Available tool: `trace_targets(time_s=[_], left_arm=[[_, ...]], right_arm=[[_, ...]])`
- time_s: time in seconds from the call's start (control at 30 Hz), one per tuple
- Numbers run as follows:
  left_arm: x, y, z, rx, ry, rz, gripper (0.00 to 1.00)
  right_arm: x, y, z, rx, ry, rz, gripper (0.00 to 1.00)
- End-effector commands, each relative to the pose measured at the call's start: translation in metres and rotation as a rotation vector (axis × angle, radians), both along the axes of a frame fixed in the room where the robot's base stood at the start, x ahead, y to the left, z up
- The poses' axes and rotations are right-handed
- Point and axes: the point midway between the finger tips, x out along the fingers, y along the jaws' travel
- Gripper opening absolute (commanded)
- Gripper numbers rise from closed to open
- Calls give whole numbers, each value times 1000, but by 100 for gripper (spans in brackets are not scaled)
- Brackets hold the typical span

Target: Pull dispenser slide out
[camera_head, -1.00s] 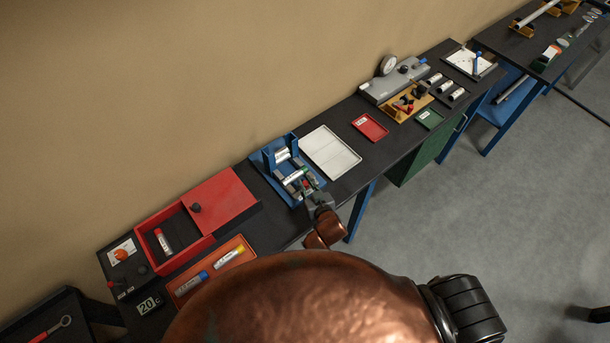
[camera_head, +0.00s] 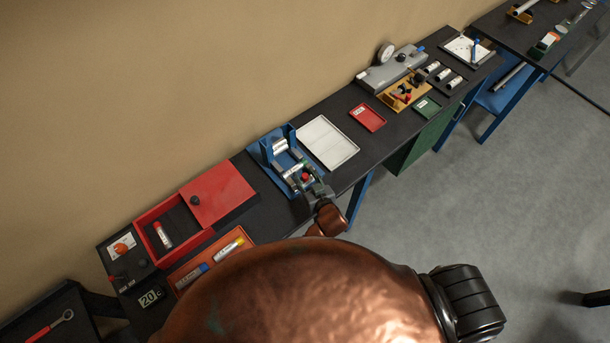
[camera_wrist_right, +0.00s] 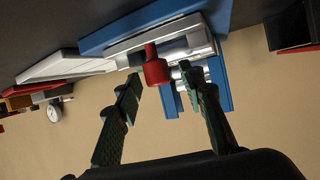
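The dispenser (camera_head: 258,164) is a blue stand with silver cylinders and a red knob (camera_head: 305,177) on its front. In the right wrist view the red knob (camera_wrist_right: 156,70) sits on a silver bar, in front of the blue plate (camera_wrist_right: 222,85). My right gripper (camera_head: 314,187) is at the dispenser's front edge in the head view. Its two dark green fingers (camera_wrist_right: 166,84) are apart, with the knob just beyond and between their tips. I see no contact with the knob. My left gripper is not in view.
A white tray (camera_head: 328,143) lies right of the dispenser. A red box with a lid (camera_head: 222,195) and an orange tray (camera_head: 205,268) with tubes are to its left. A small red tray (camera_head: 368,117) and a grey gauge device (camera_head: 390,70) stand farther along the bench.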

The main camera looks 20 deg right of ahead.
Motion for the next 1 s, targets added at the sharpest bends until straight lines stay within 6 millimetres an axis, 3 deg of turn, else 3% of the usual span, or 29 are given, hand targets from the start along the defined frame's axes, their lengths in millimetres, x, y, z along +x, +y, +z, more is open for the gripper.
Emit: trace_targets(time_s=[0.17,0.6,1.0], left_arm=[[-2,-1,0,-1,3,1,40],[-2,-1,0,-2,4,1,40],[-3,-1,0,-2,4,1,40]], right_arm=[[-21,-3,8,0,1,-1,37],[-97,-11,39,0,1,0,37],[-110,-12,46,-1,-1,0,37]])
